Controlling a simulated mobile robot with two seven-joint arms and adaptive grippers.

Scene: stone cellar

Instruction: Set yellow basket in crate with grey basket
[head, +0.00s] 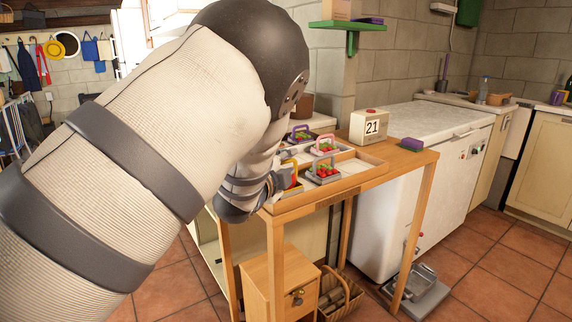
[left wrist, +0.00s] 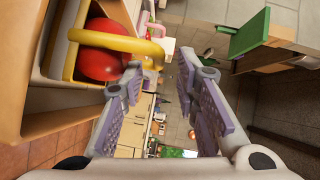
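The yellow basket (head: 292,183) stands at the near left of the wooden tabletop, partly hidden by my left gripper (head: 276,184). In the left wrist view its yellow handle (left wrist: 110,41) and a red round item (left wrist: 101,62) show close up. My left gripper (left wrist: 160,65) is open there, its fingers wide apart; the handle lies just past the tip of the left-hand finger. The grey basket (head: 323,180), with red and green contents, stands to the right of the yellow one, in or beside a low, pale-bottomed wooden crate (head: 372,160). My right gripper is out of view.
A pink basket (head: 326,139) and a purple basket (head: 300,130) stand farther back. A cream box marked 21 (head: 370,127) and a purple block (head: 411,144) are on the table (head: 425,158). A white chest (head: 440,115) stands behind. My left arm hides much of the left.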

